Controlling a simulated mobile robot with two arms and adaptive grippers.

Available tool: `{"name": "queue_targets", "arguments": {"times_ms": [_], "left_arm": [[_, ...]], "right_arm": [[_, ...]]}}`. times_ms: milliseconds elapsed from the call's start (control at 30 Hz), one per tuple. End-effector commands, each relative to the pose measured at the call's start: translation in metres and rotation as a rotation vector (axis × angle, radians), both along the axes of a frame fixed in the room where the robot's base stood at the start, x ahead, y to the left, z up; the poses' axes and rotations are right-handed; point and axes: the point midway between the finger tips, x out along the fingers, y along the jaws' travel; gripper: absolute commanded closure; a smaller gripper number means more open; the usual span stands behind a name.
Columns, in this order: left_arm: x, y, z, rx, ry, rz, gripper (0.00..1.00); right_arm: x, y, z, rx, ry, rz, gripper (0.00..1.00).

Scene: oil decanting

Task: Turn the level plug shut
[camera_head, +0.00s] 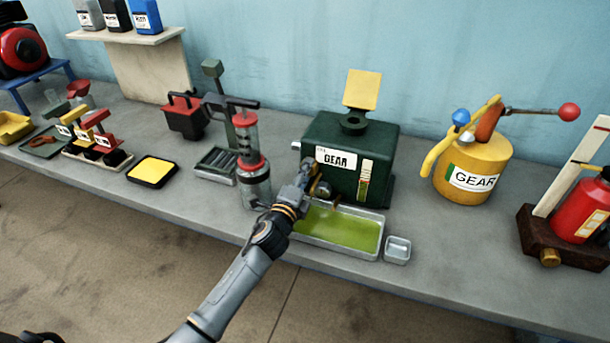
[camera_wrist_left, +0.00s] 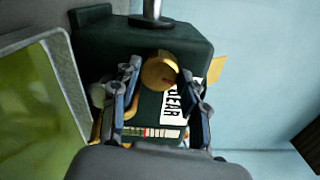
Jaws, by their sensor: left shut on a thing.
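The dark green gear oil tank (camera_head: 388,142) stands on the bench with its yellow lid (camera_head: 362,89) raised. A round brass plug (camera_wrist_left: 158,73) with a small red mark sits on the tank front, between the fingers of my left gripper (camera_wrist_left: 160,90). In the head view my left gripper (camera_head: 309,178) is at the tank's lower front, shut on the plug, and partly hides it. A sight gauge (camera_head: 364,182) with green oil is to the right. Below the plug, a metal tray (camera_head: 379,246) holds green oil. My right gripper is not in view.
A small empty metal dish (camera_head: 397,249) stands right of the tray. A clear pump cylinder with red bands (camera_head: 251,164) stands just left of my left gripper. A yellow GEAR can (camera_head: 477,166) is to the right, with bare bench between it and the tank.

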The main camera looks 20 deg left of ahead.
Motion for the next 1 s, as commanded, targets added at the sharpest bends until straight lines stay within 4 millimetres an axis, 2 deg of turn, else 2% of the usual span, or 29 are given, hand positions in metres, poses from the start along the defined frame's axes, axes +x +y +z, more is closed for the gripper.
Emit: {"name": "queue_targets", "arguments": {"times_ms": [433, 1000], "left_arm": [[-0.0002, 0.0001, -0.0012, -0.315, 0.012, 0.001, 0.87], [-0.0003, -0.0003, -0.0014, -0.408, 0.016, 0.000, 0.87]], "right_arm": [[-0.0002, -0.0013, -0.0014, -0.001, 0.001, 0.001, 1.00], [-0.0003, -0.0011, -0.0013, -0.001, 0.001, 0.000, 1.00]]}}
